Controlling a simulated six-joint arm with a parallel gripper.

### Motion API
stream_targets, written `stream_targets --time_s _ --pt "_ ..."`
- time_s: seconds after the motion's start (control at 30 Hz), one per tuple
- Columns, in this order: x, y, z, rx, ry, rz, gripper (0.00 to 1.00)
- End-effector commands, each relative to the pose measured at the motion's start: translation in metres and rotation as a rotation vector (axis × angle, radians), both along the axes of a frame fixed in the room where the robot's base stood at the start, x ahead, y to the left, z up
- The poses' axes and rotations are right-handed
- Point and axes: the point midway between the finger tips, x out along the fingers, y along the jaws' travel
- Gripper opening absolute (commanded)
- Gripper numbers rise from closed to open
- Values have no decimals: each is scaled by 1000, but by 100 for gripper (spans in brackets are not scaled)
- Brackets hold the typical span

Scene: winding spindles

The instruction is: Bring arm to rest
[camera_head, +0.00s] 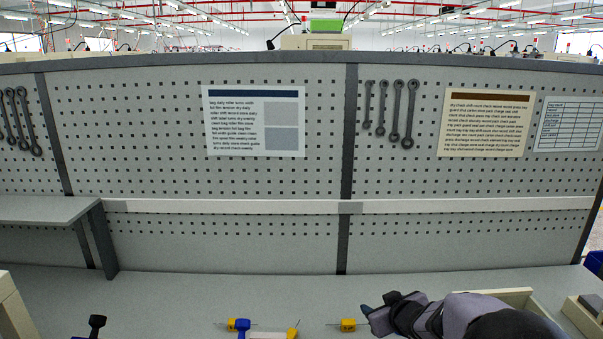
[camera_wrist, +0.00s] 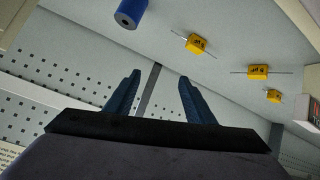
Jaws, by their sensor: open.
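My gripper (camera_head: 377,304) is low at the right front in the head view, with my arm behind it. In the wrist view its two dark blue fingers (camera_wrist: 159,77) are spread apart with nothing between them. A yellow part with wire leads (camera_head: 348,325) lies on the bench just left of my gripper in the head view. The wrist view shows several yellow parts, one of them near the top middle (camera_wrist: 197,43), and a blue cylinder (camera_wrist: 130,12). None of them touches the fingers.
A cream tray (camera_head: 519,293) stands behind my arm at the right. A blue part (camera_head: 242,325) and yellow pieces lie at the front middle. A grey raised shelf (camera_head: 40,209) is at the left. A pegboard wall (camera_head: 250,180) with hung wrenches closes the back. The bench middle is clear.

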Motion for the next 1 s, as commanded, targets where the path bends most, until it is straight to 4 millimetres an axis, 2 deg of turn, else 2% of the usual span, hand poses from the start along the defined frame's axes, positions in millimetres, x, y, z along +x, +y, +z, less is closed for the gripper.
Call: stream_targets --time_s 0.03,0.1,0.17,0.2,0.3,0.4,0.5,0.6,0.7,0.8,1.0 --pt "-22 -7 3 -11 58 -76 49" --pt "-58 -15 -5 -14 161 -180 49" --pt "-94 -17 -13 -7 262 -255 49" --pt "-120 -16 -19 2 333 -298 49" --pt "-179 -6 -36 31 500 -364 49" --pt "-227 8 -51 51 643 -387 49" --pt "-267 23 -58 75 758 -393 49" --pt "-297 35 -66 93 849 -388 49" --pt "-316 43 -74 89 915 -368 49" --pt "-326 46 -76 88 947 -358 49" --pt "-329 48 -76 87 958 -354 49"
